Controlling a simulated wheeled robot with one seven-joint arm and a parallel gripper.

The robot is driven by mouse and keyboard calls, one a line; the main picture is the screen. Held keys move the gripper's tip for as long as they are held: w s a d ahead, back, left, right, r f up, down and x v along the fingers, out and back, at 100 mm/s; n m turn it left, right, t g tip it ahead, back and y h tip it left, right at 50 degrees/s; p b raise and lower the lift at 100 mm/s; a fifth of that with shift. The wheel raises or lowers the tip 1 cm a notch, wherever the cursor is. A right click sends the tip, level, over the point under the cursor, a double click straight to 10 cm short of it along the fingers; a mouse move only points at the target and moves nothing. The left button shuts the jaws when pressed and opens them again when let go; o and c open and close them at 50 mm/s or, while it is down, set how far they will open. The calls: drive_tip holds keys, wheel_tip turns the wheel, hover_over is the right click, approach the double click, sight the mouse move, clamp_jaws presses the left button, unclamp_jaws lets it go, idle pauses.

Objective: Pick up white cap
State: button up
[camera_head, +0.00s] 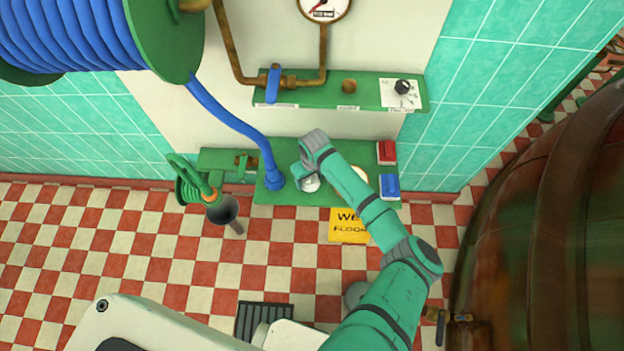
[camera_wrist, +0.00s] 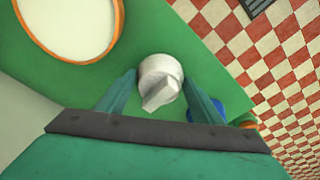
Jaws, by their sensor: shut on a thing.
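The white cap (camera_wrist: 160,80) has a ridged grip on top and sits between my gripper's fingers (camera_wrist: 160,92) in the wrist view. My gripper is shut on it. In the head view, the white cap (camera_head: 311,184) shows as a small pale shape over the green panel (camera_head: 290,150), under my gripper (camera_head: 306,178). Whether the cap touches the panel is hard to tell.
A blue hose (camera_head: 238,125) ends on the panel just left of the cap. A white disc with an orange rim (camera_wrist: 119,22) is close by. Red (camera_head: 387,152) and blue (camera_head: 389,186) blocks are at right. A yellow sign (camera_head: 345,228) is below.

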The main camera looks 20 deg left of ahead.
drive_tip(key=shift+r, duration=0.1)
drive_tip(key=shift+w+a+r, duration=0.1)
drive_tip(key=shift+r, duration=0.5)
wheel_tip(320, 180, up, 2)
drive_tip(key=shift+r, duration=0.1)
drive_tip(key=s+r, duration=0.9)
drive_tip(key=s, duration=0.5)
drive_tip(key=shift+a+r, duration=0.15)
drive_tip(key=shift+r, duration=0.05)
